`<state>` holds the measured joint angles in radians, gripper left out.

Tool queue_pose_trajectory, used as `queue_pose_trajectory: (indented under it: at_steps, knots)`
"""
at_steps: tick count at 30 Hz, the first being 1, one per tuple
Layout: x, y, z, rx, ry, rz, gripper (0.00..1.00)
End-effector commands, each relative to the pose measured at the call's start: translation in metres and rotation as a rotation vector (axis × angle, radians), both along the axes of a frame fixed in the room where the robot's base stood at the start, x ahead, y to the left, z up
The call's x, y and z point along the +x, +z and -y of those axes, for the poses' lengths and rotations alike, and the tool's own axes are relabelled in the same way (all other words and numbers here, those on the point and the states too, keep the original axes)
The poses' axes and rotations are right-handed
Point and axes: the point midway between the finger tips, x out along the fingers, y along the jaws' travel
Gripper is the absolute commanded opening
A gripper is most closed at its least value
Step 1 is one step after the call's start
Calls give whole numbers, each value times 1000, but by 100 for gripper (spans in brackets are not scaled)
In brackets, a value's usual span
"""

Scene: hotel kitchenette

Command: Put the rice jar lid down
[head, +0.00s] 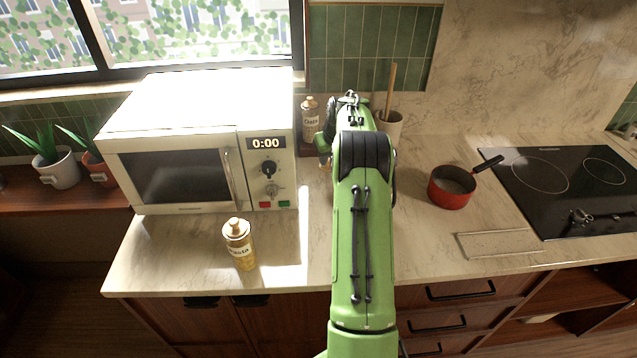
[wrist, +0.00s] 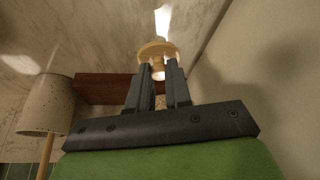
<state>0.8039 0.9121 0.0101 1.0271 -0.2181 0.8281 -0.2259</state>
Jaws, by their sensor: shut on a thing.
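The rice jar lid (wrist: 158,50), a tan disc with a knob, is between the fingertips of my gripper (wrist: 158,70) in the wrist view. The gripper is shut on it. A pale speckled thing shows between the fingers lower down, too small to tell if it is the rice jar. In the head view my green arm reaches over the counter (head: 300,262) toward the back wall and hides most of the gripper, the lid and any rice jar.
A jar labelled Oats (head: 311,122) stands at the back, left of my arm; a pasta jar (head: 239,246) stands in front of the microwave (head: 205,145). A utensil pot (head: 390,125) is close right of my arm. A red saucepan (head: 451,190) stands beside the cooktop (head: 570,185).

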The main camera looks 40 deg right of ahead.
Motion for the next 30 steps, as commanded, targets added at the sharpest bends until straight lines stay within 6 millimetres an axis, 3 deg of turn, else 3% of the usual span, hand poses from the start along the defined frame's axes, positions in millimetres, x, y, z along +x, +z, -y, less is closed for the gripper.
queue_pose_trajectory:
  at_steps: [10,22,23,24,27,30]
  knots:
    - [0,-66,-1,0,0,-1,0]
    - [0,-74,-1,-1,0,1,0]
    - [1,-74,-1,0,0,1,20]
    - [0,-74,-1,0,0,1,26]
    - [1,-73,-1,0,0,1,42]
    - [1,-73,-1,0,0,1,44]
